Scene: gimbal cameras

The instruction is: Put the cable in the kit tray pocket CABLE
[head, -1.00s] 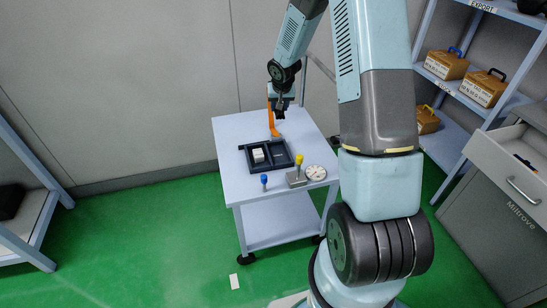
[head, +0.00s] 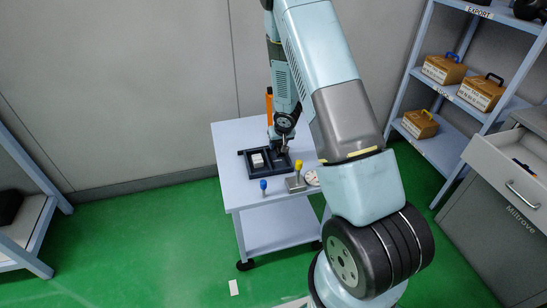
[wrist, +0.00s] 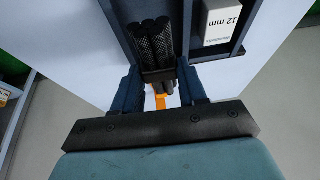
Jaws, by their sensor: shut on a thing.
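My gripper (head: 284,148) is over the right part of the dark kit tray (head: 262,174) on the table. In the wrist view my gripper (wrist: 161,82) is shut on the cable (wrist: 153,42), a bundle of black, braided lengths with a dark band around it. I cannot tell whether the cable touches the tray floor. No CABLE label is readable. In the head view the cable is too small to make out.
The pale table (head: 231,145) holds an orange upright thing (head: 269,106) behind the tray. A blue-topped peg (head: 263,185), a block with a yellow-topped peg (head: 297,181) and a partly hidden round dial (head: 312,177) stand at the front. Shelves and an open drawer (head: 512,165) are at right.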

